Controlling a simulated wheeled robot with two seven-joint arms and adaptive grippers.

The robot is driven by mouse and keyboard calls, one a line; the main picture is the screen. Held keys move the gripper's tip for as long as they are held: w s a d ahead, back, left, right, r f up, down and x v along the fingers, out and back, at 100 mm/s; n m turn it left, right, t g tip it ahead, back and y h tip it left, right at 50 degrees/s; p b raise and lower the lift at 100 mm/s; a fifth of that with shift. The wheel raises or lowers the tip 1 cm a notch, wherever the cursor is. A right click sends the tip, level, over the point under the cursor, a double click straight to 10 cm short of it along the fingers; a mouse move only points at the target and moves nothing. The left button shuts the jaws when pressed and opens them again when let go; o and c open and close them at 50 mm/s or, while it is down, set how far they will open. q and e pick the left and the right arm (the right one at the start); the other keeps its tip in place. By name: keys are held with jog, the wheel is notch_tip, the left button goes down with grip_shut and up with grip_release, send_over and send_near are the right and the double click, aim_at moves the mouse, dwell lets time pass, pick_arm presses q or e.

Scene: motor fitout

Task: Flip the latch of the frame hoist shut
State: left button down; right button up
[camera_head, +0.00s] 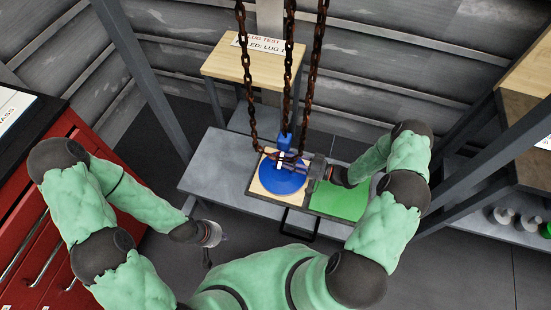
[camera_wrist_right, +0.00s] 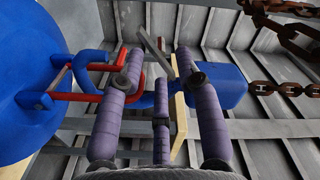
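The frame hoist's blue hook block (camera_head: 285,143) hangs on rusty chain just above the blue round motor (camera_head: 282,178). In the right wrist view the block (camera_wrist_right: 217,87) is at right and the blue hook (camera_wrist_right: 92,60) reaches left. Red bars (camera_wrist_right: 88,97) join the hook area to the motor (camera_wrist_right: 35,75). A thin grey bar (camera_wrist_right: 155,52), possibly the latch, slants beyond the fingertips. My right gripper (camera_head: 308,168) is beside the hook; its purple fingers (camera_wrist_right: 158,62) are apart, partly hiding the hook. My left gripper (camera_head: 212,234) is away at lower left, its fingers unclear.
The motor rests on the beige half of a board whose other half is green (camera_head: 340,203). The board lies on a grey table (camera_head: 212,170). A wooden stand (camera_head: 235,65) is behind, a red cabinet (camera_head: 45,205) at left, a shelf (camera_head: 490,225) at right.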

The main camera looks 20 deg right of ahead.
aim_at(276, 158)
jog(key=shift+b+x, duration=0.55)
jog(key=shift+x, duration=2.15)
jog(key=shift+c, duration=0.3)
grip_shut()
